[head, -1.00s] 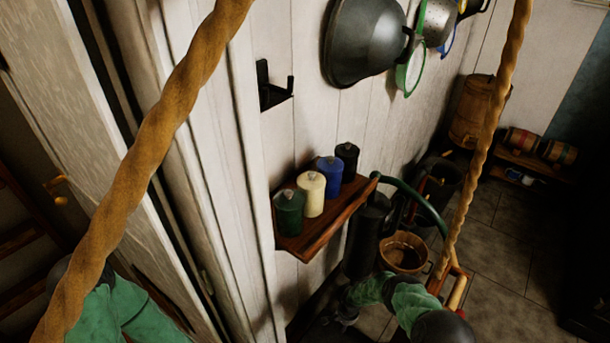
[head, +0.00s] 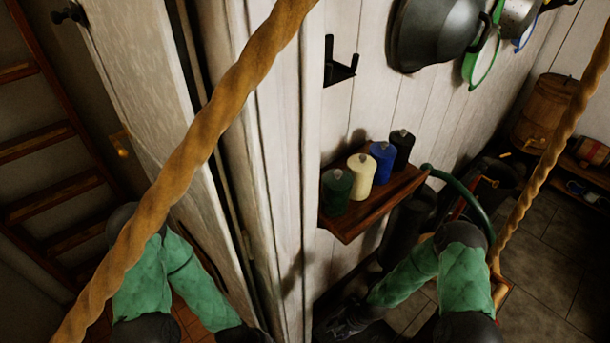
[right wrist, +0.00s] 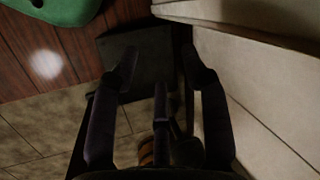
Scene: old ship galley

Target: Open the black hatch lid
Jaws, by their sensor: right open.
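I cannot make out a black hatch lid for certain. In the right wrist view a dark, flat, square-edged panel (right wrist: 150,52) lies beyond my fingers, beside the pale wall; whether it is the lid I cannot tell. My right gripper (right wrist: 160,75) is open, its dark fingers apart with nothing visibly held. In the head view the right gripper (head: 342,322) is a dark shape low beside the wall, under the shelf. My left arm comes in at lower left, and its gripper is out of view.
A wooden shelf (head: 350,228) with green, cream, blue and black canisters juts from the white plank wall (head: 350,130). Dark pans (head: 435,35) hang above. Thick ropes (head: 190,160) cross the view. A ladder (head: 35,140) stands left, beyond the door frame. Tiled floor (head: 555,260) shows at right.

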